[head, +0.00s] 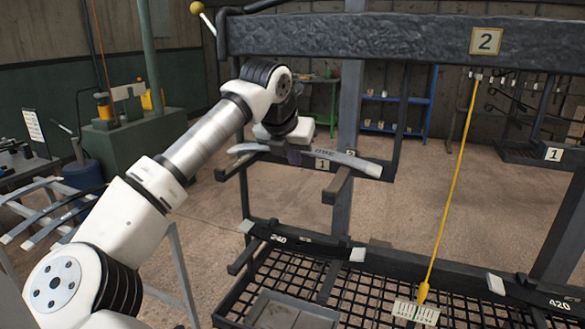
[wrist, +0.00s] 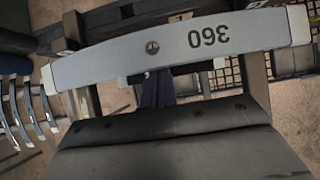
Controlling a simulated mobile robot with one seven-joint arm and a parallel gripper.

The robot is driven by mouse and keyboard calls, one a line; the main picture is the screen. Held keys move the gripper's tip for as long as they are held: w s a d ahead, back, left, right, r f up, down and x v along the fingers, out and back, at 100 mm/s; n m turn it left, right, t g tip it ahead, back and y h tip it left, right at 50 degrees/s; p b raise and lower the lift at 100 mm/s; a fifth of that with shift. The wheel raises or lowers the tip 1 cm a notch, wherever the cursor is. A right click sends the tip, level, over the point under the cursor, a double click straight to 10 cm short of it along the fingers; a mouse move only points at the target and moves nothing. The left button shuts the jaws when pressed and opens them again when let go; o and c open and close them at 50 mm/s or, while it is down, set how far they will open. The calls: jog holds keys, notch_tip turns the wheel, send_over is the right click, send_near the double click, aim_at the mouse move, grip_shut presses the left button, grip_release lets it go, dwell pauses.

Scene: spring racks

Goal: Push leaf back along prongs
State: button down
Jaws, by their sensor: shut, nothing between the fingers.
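The grey, slightly curved leaf marked 360 (head: 358,162) lies across the prongs of the rack at mid height. A right-hand prong (head: 337,186) sticks out under it toward me. In the wrist view the leaf (wrist: 110,62) spans the picture with its number upside down and a round hole near its middle. My gripper (head: 293,156) is shut and empty, close against the near side of the leaf's middle. In the wrist view its dark fingers (wrist: 157,88) end at the leaf's near edge; I cannot tell whether they touch. My wrist hides part of the leaf in the head view.
A yellow cord (head: 455,165) hangs at right. Below are leaves marked 240 (head: 310,243) and 420 (head: 545,296) and a black grid (head: 365,300). More leaves (head: 50,210) lie at left.

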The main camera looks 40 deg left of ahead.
jog(key=shift+s+d+b, duration=0.25)
jog(key=shift+s+b, duration=0.25)
jog(key=shift+s, duration=0.45)
jog(key=shift+s+d+b, duration=0.2)
jog(key=shift+s+b, duration=0.35)
jog(key=shift+s, duration=0.45)
jog(key=shift+s+d+b, duration=0.25)
jog(key=shift+s+b, duration=0.25)
jog(key=shift+s, duration=0.45)
